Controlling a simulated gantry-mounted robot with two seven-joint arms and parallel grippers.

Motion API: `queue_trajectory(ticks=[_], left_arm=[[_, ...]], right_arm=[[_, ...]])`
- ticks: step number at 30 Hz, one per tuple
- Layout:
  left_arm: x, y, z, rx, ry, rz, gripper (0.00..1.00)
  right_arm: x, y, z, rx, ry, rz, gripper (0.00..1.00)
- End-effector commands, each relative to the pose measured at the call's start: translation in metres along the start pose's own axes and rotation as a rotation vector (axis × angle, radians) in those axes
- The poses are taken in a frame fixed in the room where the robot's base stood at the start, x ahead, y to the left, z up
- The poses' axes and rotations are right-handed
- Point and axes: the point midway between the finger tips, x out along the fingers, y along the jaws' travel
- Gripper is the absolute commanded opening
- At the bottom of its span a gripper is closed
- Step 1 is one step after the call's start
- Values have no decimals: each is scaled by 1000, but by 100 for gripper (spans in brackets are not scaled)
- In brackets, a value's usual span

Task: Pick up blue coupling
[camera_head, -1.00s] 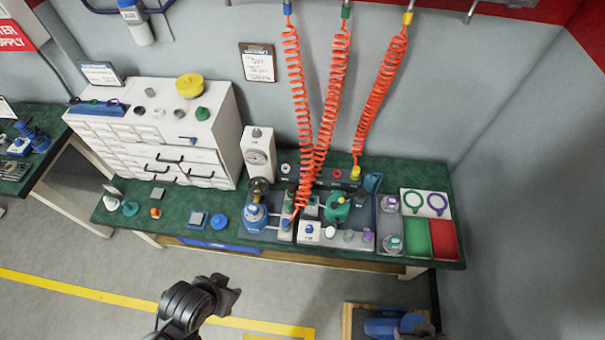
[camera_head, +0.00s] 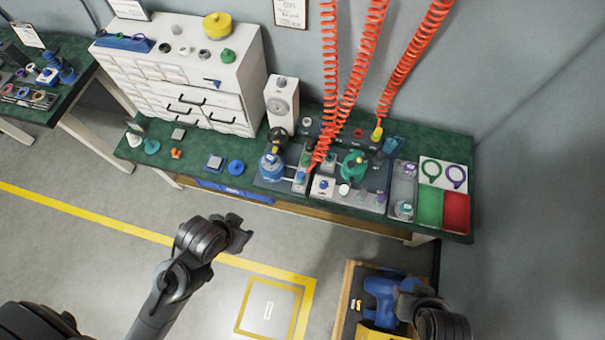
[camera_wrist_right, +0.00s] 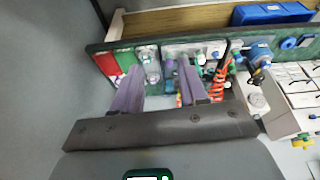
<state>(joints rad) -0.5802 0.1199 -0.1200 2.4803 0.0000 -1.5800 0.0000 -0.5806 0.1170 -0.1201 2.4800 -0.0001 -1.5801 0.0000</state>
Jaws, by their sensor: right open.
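A small blue fitting (camera_head: 300,177), which may be the blue coupling, shows at the lower end of an orange coiled hose (camera_head: 327,150), beside a blue pot-like unit (camera_head: 272,167) on the bench fixture. It is too small to make out clearly. My left gripper (camera_head: 240,236) hangs over the floor in front of the bench, apart from everything; its jaw opening is unclear. My right gripper (camera_wrist_right: 160,68) is open and empty in the right wrist view, with the bench beyond its fingers. In the head view my right arm shows at lower right.
The green bench (camera_head: 210,190) holds a white drawer cabinet (camera_head: 190,85), a gauge unit (camera_head: 282,102), a green tray (camera_head: 430,205) and a red tray (camera_head: 456,212). A wooden crate (camera_head: 346,300) with blue contents stands on the floor. The floor in front is mostly clear.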

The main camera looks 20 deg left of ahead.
Motion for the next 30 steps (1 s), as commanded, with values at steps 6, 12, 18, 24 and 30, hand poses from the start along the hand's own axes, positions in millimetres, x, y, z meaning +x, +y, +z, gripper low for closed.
queue_trajectory(ticks=[6, 12, 18, 24, 30], left_arm=[[0, 0, 0, 0, 0, 0, 43], [0, 0, 0, 0, 0, 0, 43], [0, 0, 0, 0, 0, 0, 43], [0, 0, 0, 0, 0, 0, 43], [0, 0, 0, 0, 0, 0, 43]], right_arm=[[0, 2, 0, -6, -1, 5, 43], [0, 2, 0, -7, -1, 6, 46], [0, 2, 0, -6, -1, 5, 70], [0, 0, -1, 1, 2, 0, 70], [-1, -1, -14, 20, 68, -1, 70]])
